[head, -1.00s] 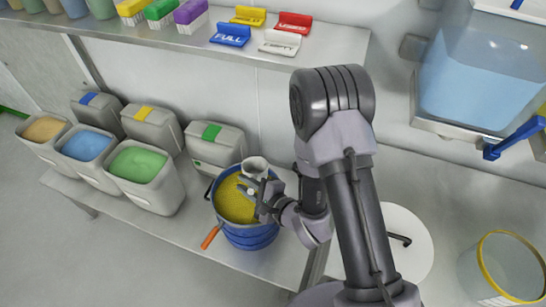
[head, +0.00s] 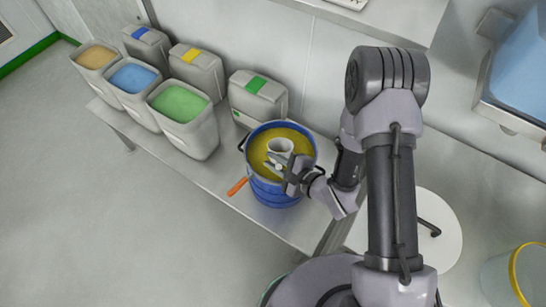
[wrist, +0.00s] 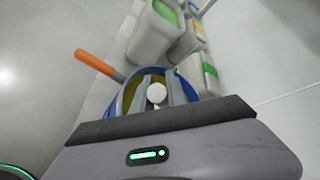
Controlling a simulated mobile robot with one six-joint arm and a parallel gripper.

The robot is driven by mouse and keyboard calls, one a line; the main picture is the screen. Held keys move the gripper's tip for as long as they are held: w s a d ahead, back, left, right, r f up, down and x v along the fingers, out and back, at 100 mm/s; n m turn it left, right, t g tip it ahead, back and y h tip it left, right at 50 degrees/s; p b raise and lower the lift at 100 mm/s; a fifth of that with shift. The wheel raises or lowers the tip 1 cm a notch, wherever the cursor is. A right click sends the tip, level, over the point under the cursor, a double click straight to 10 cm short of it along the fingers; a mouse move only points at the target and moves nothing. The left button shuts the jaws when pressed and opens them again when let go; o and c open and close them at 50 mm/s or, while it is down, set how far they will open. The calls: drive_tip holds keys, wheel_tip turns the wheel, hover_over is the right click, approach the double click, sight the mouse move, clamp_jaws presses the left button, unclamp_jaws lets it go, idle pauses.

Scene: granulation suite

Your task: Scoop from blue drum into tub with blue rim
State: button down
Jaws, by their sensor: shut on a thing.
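The blue drum (head: 272,192) stands on the steel bench in the head view, filled with yellow powder (head: 262,143). My gripper (head: 276,163) is shut on a pale grey, cup-shaped scoop (head: 281,146), which is over or in the powder inside the drum's rim. Its open mouth faces up. I cannot tell how deep it sits or whether it holds powder. In the wrist view, the scoop's round white end (wrist: 156,94) shows between my fingers, with the drum's blue rim (wrist: 119,90) around them. No tub with a blue rim is in view.
An orange handle (head: 238,186) sticks out at the drum's left. Open bins of tan, blue and green powder (head: 184,128) and several lidded containers (head: 257,98) stand to the left and behind. A clear yellow-rimmed tub (head: 519,276) is at lower right.

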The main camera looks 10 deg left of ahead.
drive_tip(key=w+f+b, duration=0.1)
drive_tip(key=f, duration=0.1)
drive_tip(key=w+f+b, duration=0.1)
drive_tip(key=f, duration=0.1)
drive_tip(key=w+f+b, duration=0.1)
drive_tip(key=f, duration=0.1)
drive_tip(key=shift+a+f, duration=0.25)
wheel_tip(320, 180, up, 10)
drive_tip(key=p, duration=0.5)
hover_over(274, 162)
drive_tip(key=s, duration=0.4)
drive_tip(key=shift+s+d+r+n+t+y+b, duration=0.3)
drive_tip(key=shift+r+t+b, duration=0.2)
drive_tip(key=shift+b, duration=0.8)
drive_tip(key=shift+s+d+r+n+t+y+b, duration=0.2)
drive_tip(key=shift+s+r+n+t+b, duration=0.25)
drive_tip(key=shift+b, duration=0.8)
drive_tip(key=shift+w, duration=0.1)
